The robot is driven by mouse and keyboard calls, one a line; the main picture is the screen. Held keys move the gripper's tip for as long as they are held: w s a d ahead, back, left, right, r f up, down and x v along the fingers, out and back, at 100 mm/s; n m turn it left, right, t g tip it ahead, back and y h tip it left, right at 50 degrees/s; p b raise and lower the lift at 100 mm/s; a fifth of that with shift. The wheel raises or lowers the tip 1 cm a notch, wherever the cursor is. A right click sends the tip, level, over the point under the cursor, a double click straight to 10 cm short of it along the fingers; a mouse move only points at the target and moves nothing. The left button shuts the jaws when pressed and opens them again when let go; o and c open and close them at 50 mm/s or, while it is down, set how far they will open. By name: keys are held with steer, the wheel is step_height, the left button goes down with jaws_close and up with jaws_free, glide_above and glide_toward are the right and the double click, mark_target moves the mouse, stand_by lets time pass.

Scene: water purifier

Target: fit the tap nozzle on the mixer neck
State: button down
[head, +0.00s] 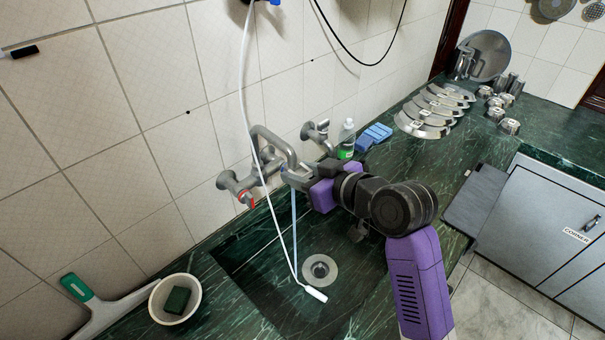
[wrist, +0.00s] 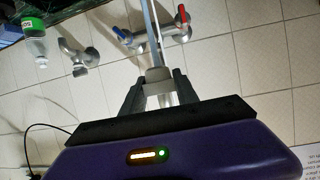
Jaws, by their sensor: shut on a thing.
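The grey wall mixer (head: 240,182) has a red-marked handle, and its curved neck (head: 272,135) arches out over the sink to my gripper (head: 298,177). In the wrist view the mixer (wrist: 160,38) shows red and blue handles. My gripper (wrist: 157,95) is shut on a small grey block-like piece (wrist: 158,77), apparently the tap nozzle, at the neck's outlet end. I cannot tell whether the piece is seated on the neck or only against it. A thin pale blue strand (head: 294,225) hangs below the gripper; I cannot tell whether it is water or tube.
A white hose (head: 247,100) hangs past the mixer into the dark sink (head: 265,290), its white tip (head: 316,294) near the drain (head: 320,268). A second tap (head: 318,133), green-labelled bottle (head: 346,138) and blue cloths (head: 374,136) stand right. A bowl (head: 157,306) with sponge is left.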

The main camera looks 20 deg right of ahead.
steer(key=shift+w+a, duration=0.2)
steer(key=shift+w, duration=0.35)
steer(key=shift+w+a, duration=0.15)
steer(key=shift+w, duration=0.4)
steer(key=c, duration=0.9)
jaws_free()
steer(key=shift+o, duration=0.2)
steer(key=b+v, duration=0.1)
steer(key=v, duration=0.6)
steer(key=shift+s+d+r, duration=0.15)
steer(key=shift+s+r, duration=0.05)
steer(key=shift+s, duration=0.1)
